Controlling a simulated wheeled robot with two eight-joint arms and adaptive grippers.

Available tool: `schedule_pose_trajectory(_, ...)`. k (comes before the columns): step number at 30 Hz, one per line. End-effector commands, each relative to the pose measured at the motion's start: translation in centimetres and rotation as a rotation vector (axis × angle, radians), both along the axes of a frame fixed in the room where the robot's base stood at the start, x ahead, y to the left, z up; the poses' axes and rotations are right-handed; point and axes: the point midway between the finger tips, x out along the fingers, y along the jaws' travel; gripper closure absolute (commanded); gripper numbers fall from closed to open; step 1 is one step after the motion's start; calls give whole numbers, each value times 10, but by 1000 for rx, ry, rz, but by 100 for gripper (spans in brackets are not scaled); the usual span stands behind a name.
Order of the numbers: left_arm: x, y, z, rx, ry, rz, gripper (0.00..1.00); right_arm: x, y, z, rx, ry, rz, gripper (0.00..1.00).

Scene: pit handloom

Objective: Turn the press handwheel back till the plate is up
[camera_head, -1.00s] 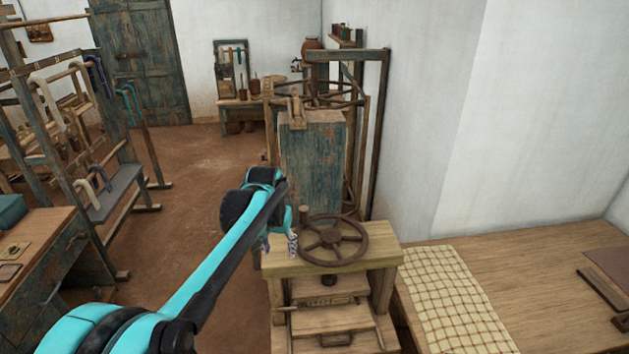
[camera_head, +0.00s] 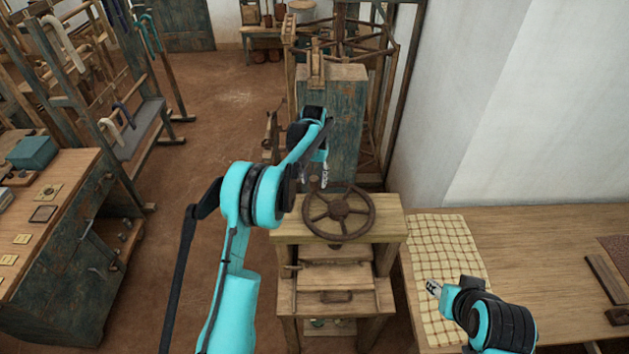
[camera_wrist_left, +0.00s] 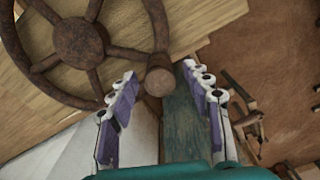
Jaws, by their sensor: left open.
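The press handwheel (camera_head: 338,211) is a rusty brown spoked wheel lying flat on top of the wooden press (camera_head: 392,222). Its upright knob (camera_wrist_left: 160,82) stands on the rim at the far left side. My left gripper (camera_head: 325,180) is at that far rim, beside the knob. In the left wrist view my left gripper (camera_wrist_left: 160,72) is open, with the knob ahead between its fingertips and no visible grip on it. Wooden boards show in the press front below the top; I cannot tell the plate's height. My right gripper (camera_head: 433,287) hangs over the checked cloth, its jaws too small to read.
A tall weathered blue-green cabinet (camera_head: 346,125) stands right behind the press. A wooden table (camera_head: 550,240) with the checked cloth (camera_head: 440,240) is at right. A workbench (camera_head: 60,215) stands at left, with open floor (camera_head: 215,130) beyond it.

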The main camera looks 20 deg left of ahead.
Motion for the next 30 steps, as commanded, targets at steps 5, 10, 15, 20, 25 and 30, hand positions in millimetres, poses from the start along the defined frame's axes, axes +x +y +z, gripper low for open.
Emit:
schedule_pose_trajectory(5,0,0,-18,0,0,0,51,0,0,2,0,0,0,60)
schedule_pose_trajectory(10,0,0,-22,0,0,0,51,0,0,2,0,0,0,60)
schedule_pose_trajectory(15,0,0,-22,0,-1,0,56,0,0,2,0,0,0,60)
schedule_pose_trajectory(20,0,0,-22,0,-1,0,98,0,0,2,0,0,0,60)
schedule_pose_trajectory(25,0,0,-22,0,0,1,100,0,0,2,0,0,0,60)
schedule_pose_trajectory(30,-3,1,-22,0,0,21,100,0,0,-1,0,0,0,60)
